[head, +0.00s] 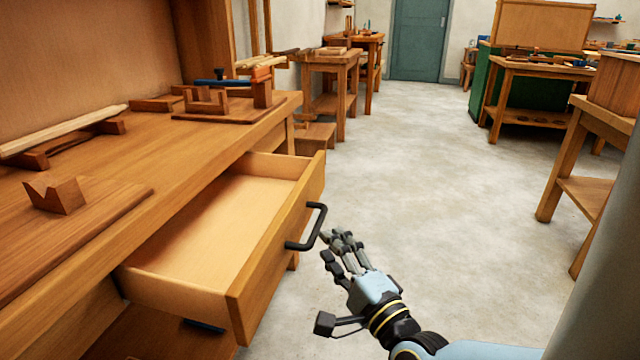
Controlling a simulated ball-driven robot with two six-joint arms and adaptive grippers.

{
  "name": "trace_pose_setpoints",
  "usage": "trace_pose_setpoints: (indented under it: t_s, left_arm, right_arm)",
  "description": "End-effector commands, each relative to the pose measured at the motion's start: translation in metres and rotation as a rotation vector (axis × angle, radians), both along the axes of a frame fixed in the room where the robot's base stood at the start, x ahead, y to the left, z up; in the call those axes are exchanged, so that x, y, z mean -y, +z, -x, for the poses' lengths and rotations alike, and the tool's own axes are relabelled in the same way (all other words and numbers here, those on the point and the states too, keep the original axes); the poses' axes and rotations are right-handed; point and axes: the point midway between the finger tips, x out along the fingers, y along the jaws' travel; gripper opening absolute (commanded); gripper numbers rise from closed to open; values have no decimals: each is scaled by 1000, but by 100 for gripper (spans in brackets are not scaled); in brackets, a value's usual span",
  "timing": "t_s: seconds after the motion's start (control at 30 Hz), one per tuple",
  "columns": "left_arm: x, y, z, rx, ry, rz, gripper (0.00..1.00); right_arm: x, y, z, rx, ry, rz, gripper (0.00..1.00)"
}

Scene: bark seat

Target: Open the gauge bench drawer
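The gauge bench (180,165) stands at the left, and its wooden drawer (215,222) is pulled well out. The drawer's inside shows empty. A black bar handle (314,228) is on the drawer front. My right gripper (336,250) is just right of the handle, with its grey fingers spread and pointing toward the handle. It looks open and empty, and a small gap seems to lie between the fingers and the handle. My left gripper is not in view.
A wooden V-block (56,196) and a pale strip (62,133) lie on the bench top, with a blue-handled tool (222,83) farther back. Below the drawer a dark handle (203,327) shows. A wooden stand (585,190) is at the right. The floor between is clear.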

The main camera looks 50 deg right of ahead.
Motion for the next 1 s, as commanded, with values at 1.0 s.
trace_pose_setpoints:
  t_s: [1.0]
  left_arm:
    - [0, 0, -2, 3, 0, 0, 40]
  right_arm:
    - [-22, -7, 50, 2, 1, 0, 36]
